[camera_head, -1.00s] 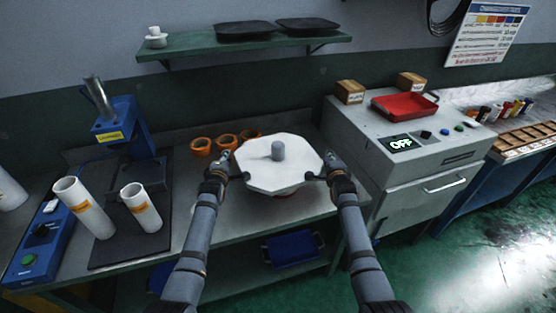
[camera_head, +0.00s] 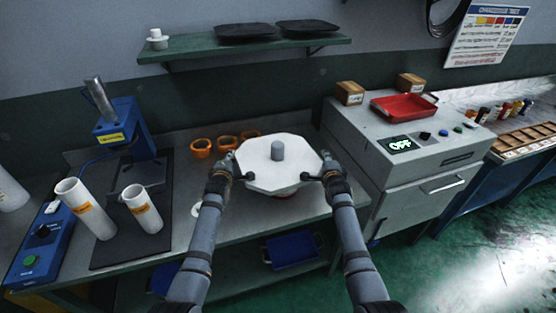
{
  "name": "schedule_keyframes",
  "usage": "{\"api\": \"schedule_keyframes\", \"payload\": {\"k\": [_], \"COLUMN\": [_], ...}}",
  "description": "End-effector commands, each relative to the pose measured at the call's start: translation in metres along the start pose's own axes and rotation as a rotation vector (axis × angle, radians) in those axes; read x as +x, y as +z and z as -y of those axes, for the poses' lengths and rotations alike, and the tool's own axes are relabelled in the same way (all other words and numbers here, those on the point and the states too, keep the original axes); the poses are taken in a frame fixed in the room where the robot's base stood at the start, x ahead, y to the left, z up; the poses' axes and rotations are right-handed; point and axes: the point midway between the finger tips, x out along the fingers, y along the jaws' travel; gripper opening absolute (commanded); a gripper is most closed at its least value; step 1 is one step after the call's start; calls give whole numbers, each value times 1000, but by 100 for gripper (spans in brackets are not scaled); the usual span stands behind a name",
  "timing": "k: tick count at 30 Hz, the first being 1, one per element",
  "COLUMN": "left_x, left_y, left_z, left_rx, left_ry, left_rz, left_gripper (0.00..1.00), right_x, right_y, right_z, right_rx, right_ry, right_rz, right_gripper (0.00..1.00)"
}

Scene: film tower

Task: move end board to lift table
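The end board is a white octagonal plate (camera_head: 280,178) with a grey cylindrical core standing at its middle. It is roughly level above the bench, with a reddish-orange thing partly hidden under it. My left gripper (camera_head: 240,177) is at the plate's left edge and my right gripper (camera_head: 316,177) is at its right edge. Both seem to touch the rim, with the plate between them. The fingers are too small to tell whether they are closed on it. I cannot tell which thing is the lift table.
Orange rings (camera_head: 201,147) lie on the bench behind the plate. A blue press (camera_head: 122,125), white rolls (camera_head: 85,208) and a blue control box (camera_head: 38,245) stand at left. A grey machine reading OFF (camera_head: 400,170) stands close at right. A shelf (camera_head: 180,45) hangs above.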

Motion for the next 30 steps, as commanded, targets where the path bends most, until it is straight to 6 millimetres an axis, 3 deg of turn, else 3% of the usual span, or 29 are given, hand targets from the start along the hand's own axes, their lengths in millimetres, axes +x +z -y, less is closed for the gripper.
{"api": "schedule_keyframes", "payload": {"k": [1, 9, 30], "left_x": [-3, -11, -11], "left_y": [5, 6, 6], "left_z": [-10, -42, -41], "left_rx": [-9, -9, -10], "left_ry": [0, -2, -2], "left_rz": [7, 8, 8], "left_gripper": [23, 23, 23], "right_x": [-3, -11, -11], "right_y": [5, 6, 6], "right_z": [13, 46, 46], "right_rx": [12, 14, 15], "right_ry": [-6, -6, -7], "right_rz": [7, 8, 8], "right_gripper": [23, 23, 23]}}
